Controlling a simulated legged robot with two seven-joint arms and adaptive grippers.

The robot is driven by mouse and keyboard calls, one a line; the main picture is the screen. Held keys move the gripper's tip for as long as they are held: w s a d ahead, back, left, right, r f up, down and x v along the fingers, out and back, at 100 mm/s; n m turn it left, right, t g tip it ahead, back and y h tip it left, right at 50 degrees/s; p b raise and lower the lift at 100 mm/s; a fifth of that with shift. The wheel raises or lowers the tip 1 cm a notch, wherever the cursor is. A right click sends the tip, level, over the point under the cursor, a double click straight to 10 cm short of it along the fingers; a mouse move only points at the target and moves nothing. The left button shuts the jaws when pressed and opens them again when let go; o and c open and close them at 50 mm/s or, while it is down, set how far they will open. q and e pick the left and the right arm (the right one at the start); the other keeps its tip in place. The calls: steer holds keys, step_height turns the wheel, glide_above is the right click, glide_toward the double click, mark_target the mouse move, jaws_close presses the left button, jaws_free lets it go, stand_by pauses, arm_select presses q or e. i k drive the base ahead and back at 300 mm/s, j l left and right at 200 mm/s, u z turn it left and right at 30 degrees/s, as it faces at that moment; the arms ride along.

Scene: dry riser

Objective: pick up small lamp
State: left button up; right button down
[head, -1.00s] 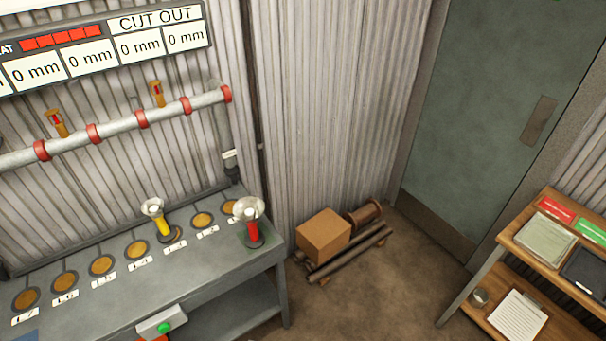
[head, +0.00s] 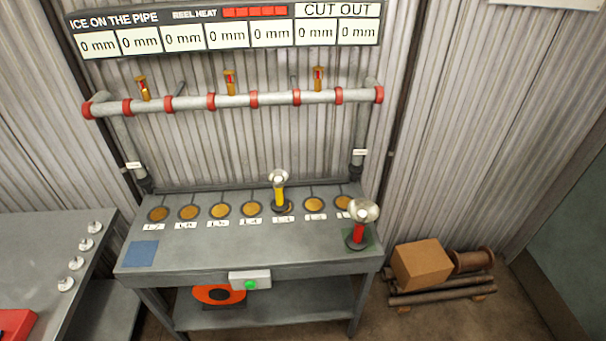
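Two lamps stand upright on the grey bench (head: 210,255). The smaller one is a yellow lamp (head: 279,193) with a silver reflector head, standing at one of the round copper-coloured pads in the back row, near the label that seems to read L3. The larger one is a red lamp (head: 358,232) with a wider silver reflector, standing on a green square at the bench's front right corner. Neither of my grippers is in the head view.
A pipe (head: 232,101) with red collars runs behind the bench below a display board (head: 225,33). A green-button box (head: 250,281) is on the front edge. Another grey table (head: 45,245) stands left. A cardboard box (head: 421,264) and poles lie on the floor right.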

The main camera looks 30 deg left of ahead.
mark_target(278, 178)
steer(key=i+l, duration=0.25)
steer(key=i+l+u, duration=0.85)
steer(key=l, duration=0.15)
steer(key=k+u, duration=0.15)
steer(key=u, duration=0.3)
